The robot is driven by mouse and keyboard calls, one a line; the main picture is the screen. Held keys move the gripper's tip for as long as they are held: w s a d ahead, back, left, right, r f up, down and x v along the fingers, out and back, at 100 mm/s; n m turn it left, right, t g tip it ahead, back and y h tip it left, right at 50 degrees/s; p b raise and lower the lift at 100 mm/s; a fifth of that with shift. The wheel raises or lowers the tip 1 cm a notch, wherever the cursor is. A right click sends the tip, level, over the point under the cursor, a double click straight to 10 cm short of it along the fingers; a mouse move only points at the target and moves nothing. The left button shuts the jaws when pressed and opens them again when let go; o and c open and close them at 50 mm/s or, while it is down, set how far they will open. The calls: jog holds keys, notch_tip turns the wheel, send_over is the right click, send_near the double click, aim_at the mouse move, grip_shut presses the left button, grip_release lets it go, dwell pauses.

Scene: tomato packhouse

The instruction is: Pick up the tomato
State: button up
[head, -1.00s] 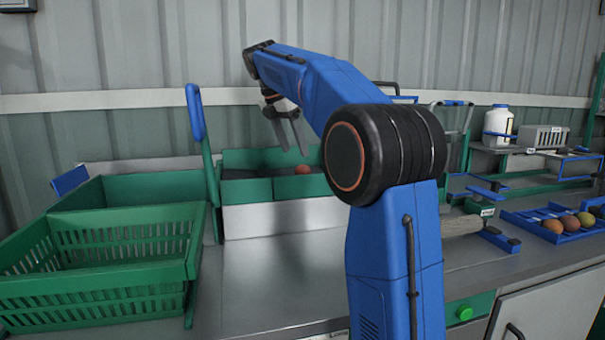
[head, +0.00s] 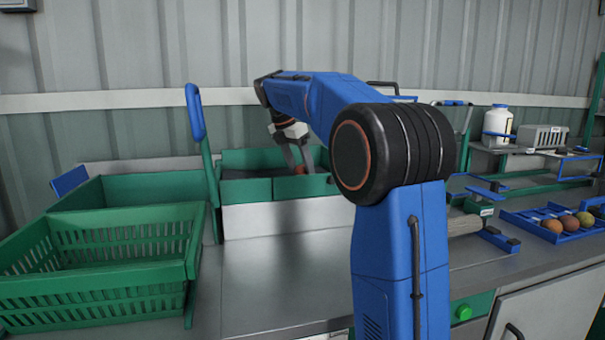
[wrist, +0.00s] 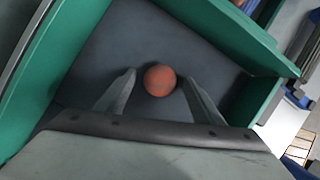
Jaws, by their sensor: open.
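The tomato (wrist: 160,80) is round and orange-red, and lies on the dark floor of a green-walled bin (wrist: 220,35). In the head view, a small part of the tomato (head: 300,170) shows behind the bin's front wall, by my fingers. My gripper (wrist: 158,84) is open, with one grey finger on each side of the tomato in the wrist view. Neither finger clearly touches it. In the head view my gripper (head: 298,168) points down into the bin (head: 245,189), with its fingertips partly hidden.
Green slatted crates (head: 100,260) stand at the left. A blue-ended handle post (head: 196,115) rises beside the bin. A blue tray (head: 540,212) with several round fruits sits at the right. The steel counter (head: 275,270) in front is clear.

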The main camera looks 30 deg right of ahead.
jog(key=c, duration=0.9)
jog(key=shift+o, duration=0.2)
